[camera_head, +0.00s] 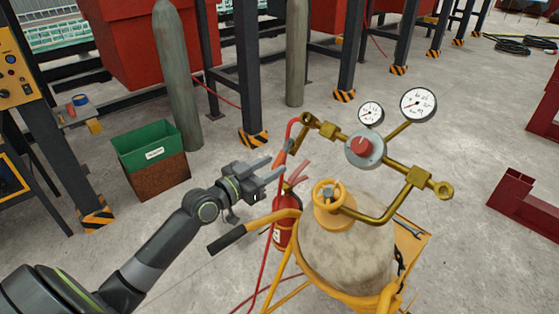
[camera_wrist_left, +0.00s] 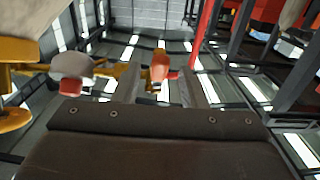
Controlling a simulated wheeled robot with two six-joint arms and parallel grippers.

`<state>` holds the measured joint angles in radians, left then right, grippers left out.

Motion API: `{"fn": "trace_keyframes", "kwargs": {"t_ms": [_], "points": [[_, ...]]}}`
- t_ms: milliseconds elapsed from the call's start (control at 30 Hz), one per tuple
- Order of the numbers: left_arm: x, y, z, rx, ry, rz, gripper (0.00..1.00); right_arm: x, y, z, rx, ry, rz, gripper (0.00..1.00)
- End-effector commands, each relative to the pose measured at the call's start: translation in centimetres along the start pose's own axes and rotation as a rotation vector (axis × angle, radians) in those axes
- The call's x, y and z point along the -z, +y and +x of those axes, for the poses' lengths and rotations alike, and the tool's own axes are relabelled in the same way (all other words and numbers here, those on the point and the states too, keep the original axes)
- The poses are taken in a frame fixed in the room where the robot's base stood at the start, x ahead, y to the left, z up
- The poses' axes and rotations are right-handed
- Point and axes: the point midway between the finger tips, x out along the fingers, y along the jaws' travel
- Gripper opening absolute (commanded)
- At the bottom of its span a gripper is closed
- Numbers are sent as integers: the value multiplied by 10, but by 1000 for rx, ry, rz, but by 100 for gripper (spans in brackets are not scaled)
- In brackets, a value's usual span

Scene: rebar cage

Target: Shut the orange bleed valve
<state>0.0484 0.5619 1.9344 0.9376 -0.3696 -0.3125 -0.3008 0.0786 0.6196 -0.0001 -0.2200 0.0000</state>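The orange bleed valve (camera_head: 281,157) hangs at the left end of the brass pipework, by the red hose. My left gripper (camera_head: 278,167) is just left of it, fingers pointing at it. In the left wrist view the orange valve (camera_wrist_left: 159,68) shows between and beyond the two fingertips (camera_wrist_left: 160,88), with a gap between the fingers. The gripper is open and holds nothing; whether a finger touches the valve I cannot tell. My right gripper is not in view.
A red regulator knob (camera_head: 361,147) and two gauges (camera_head: 418,104) sit right of the valve, above a pale cylinder (camera_head: 345,250) on a yellow cart (camera_head: 285,222). A red fire extinguisher (camera_head: 286,228) stands below my left gripper. A green-topped bin (camera_head: 152,165) stands left on open floor.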

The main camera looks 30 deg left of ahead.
Motion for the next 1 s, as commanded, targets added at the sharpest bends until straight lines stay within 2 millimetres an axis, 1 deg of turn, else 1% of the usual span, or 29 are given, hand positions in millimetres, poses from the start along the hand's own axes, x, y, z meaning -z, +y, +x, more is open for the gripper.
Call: {"fn": "trace_keyframes", "kwargs": {"t_ms": [33,100,233,367,600,667,900,1000], "points": [[2,1,9,-1,2,-4,38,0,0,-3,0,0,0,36],[2,0,18,0,1,-3,38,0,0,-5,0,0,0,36],[1,0,30,0,0,-2,38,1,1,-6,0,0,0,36],[0,0,35,-1,0,0,38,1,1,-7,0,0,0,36],[0,0,35,-1,-1,1,38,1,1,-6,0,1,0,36],[0,0,35,-1,-1,1,32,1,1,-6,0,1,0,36],[0,0,35,0,-1,1,0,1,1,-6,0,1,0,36],[0,0,35,0,-1,1,0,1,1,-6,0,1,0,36]]}}
